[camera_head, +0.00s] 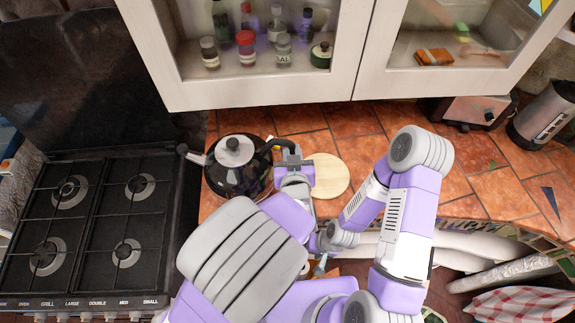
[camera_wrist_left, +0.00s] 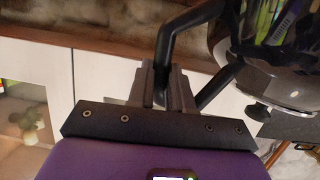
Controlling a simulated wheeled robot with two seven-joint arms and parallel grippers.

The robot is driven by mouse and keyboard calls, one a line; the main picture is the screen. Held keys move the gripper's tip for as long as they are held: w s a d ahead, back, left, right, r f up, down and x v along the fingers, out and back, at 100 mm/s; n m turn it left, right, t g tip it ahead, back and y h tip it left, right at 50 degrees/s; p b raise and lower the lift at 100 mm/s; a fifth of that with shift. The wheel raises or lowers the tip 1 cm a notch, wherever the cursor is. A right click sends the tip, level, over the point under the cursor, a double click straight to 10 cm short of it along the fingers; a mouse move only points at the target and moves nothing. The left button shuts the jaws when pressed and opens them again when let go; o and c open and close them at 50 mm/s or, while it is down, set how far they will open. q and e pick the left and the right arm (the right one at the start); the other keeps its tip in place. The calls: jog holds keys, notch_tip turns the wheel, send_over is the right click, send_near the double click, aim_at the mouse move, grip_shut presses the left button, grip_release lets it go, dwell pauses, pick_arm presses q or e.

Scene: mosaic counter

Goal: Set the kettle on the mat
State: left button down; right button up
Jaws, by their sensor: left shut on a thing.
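The kettle (camera_head: 226,180) is dark and glossy with a silver lid and a black handle, at the left end of the tiled counter. My left gripper (camera_head: 293,162) is shut on its handle, on the kettle's right side. The wrist view shows the black handle (camera_wrist_left: 187,22) between the fingers (camera_wrist_left: 161,88) and part of the kettle body (camera_wrist_left: 290,85). I cannot tell whether the kettle touches the counter. The mat (camera_head: 332,176) is a round, pale wooden disc just right of the gripper, with nothing on it.
A black gas stove (camera_head: 85,225) stands left of the counter. A glass-fronted cabinet (camera_head: 262,84) with jars overhangs the back. A toaster (camera_head: 470,112) and a steel appliance (camera_head: 545,115) stand at the back right. Tiles right of the mat are clear, partly hidden by my arm.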

pick_arm(q)
jog(key=shift+f+b, duration=0.55)
jog(key=shift+f, duration=1.5)
jog(key=shift+f, duration=0.15)
jog(key=c, duration=1)
grip_release()
jog(key=shift+c, duration=0.2)
